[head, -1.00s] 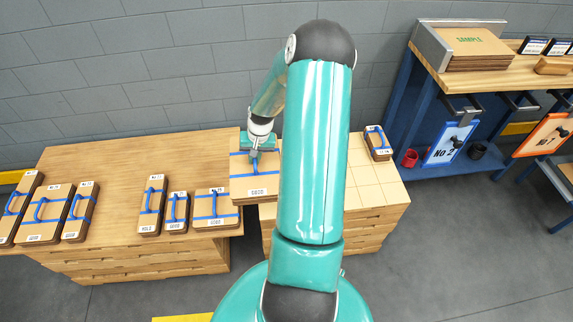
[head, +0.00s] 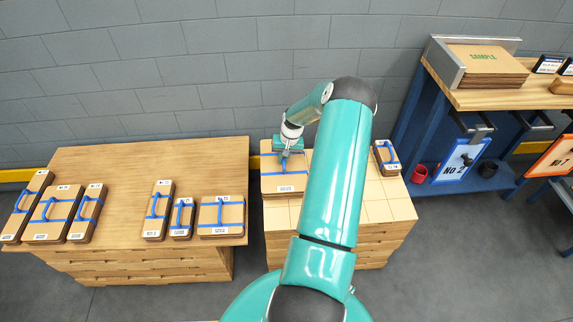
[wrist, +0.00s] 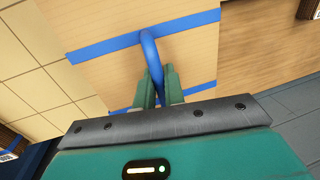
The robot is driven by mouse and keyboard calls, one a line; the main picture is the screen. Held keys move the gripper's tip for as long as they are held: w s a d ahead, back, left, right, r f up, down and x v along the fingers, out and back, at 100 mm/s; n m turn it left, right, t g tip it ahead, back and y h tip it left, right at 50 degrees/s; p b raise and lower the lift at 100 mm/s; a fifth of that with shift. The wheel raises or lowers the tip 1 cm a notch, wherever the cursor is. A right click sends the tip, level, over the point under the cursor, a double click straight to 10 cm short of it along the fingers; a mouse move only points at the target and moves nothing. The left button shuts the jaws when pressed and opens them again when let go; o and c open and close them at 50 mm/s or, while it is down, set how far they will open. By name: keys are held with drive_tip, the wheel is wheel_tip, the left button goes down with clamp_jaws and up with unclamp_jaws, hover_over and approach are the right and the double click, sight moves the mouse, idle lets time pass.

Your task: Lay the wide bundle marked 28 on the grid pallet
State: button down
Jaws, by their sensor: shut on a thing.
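My gripper (head: 287,153) is shut on the blue handle of a wide cardboard bundle (head: 270,183) with blue straps. The bundle is over the left part of the grid pallet (head: 335,212); I cannot tell whether it touches the pallet. Its white label faces the front, but the number is too small to read. In the wrist view the gripper (wrist: 158,80) grips the handle, and the bundle (wrist: 100,22) fills the upper middle. My arm hides the middle of the pallet.
A narrow bundle (head: 386,158) stands at the pallet's back right corner. The wooden table (head: 120,165) at left holds several strapped bundles, with its back half clear. A blue bench (head: 440,140) with a sample stack (head: 485,62) stands at right.

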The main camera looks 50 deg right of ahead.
sight(292, 161)
drive_tip(key=shift+w+d+f, duration=0.1)
drive_tip(key=shift+d+f, duration=0.75)
drive_tip(key=shift+f, duration=0.15)
drive_tip(key=shift+d+f, duration=0.15)
drive_tip(key=shift+f, duration=1.5)
drive_tip(key=shift+f, duration=0.1)
drive_tip(key=c, duration=1.5)
unclamp_jaws()
drive_tip(key=r, duration=0.4)
drive_tip(key=s+d+r, duration=0.1)
drive_tip(key=r, duration=0.7)
drive_tip(key=shift+s+d, duration=0.25)
drive_tip(key=shift+s, duration=0.15)
